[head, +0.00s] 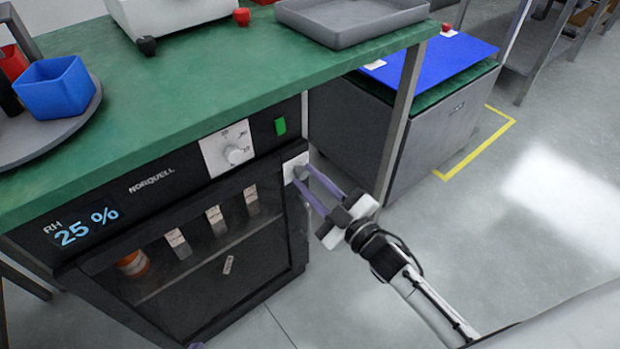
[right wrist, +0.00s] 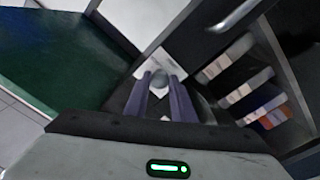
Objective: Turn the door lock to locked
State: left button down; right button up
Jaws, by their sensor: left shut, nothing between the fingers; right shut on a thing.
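The door lock is a small round grey knob (head: 301,172) on a white plate (head: 293,161) at the upper right corner of the dark cabinet's glass door (head: 205,270). My right gripper (head: 305,178) reaches it from the right with purple fingers. In the right wrist view the knob (right wrist: 158,80) sits between the two fingertips, and the gripper is shut on it. The fingers partly hide the knob, and I cannot tell which way it is turned. Only a purple tip of my left gripper (head: 196,346) shows at the bottom edge of the head view, away from the lock.
The cabinet has a dial (head: 234,155), a green switch (head: 280,126) and a display reading 25 % (head: 86,227). The green bench top (head: 200,92) overhangs it, with a bench leg (head: 402,115) right of the lock. A grey cabinet (head: 350,130) stands behind. Floor at the right is clear.

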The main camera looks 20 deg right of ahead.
jog(key=shift+n, duration=0.8)
jog(key=o, duration=1.1)
jog(key=shift+c, duration=0.2)
